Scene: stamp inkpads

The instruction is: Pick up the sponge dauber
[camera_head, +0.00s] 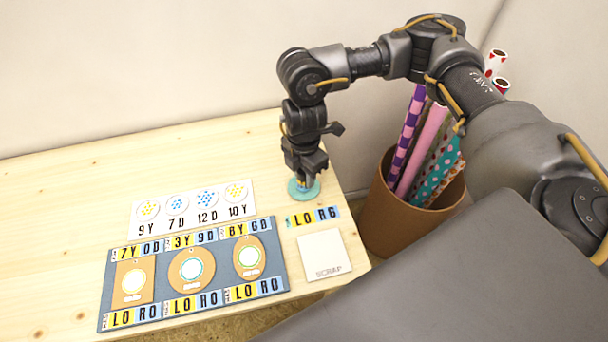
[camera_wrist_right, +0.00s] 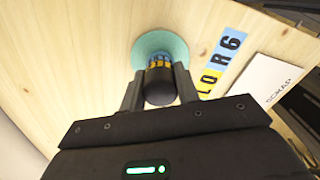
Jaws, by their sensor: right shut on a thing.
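The sponge dauber (camera_wrist_right: 160,82) shows in the right wrist view as a dark, short cylinder with a yellow and blue band. It stands over a round teal pad (camera_wrist_right: 150,45), which also shows in the head view (camera_head: 303,194) near the table's right side. My right gripper (camera_wrist_right: 160,88) has its two fingers closed on the dauber's sides. In the head view my right gripper (camera_head: 303,178) points down over the teal pad and hides most of the dauber. I cannot tell whether the dauber touches the pad. My left gripper is not in view.
A white card with dotted circles (camera_head: 195,230), a grey-blue board with three tags (camera_head: 106,300), an LO RG strip (camera_head: 312,216) and a white SCRAP pad (camera_head: 322,252) lie on the wooden table (camera_head: 60,220). A brown bin of rolls (camera_head: 390,225) stands beyond its right edge.

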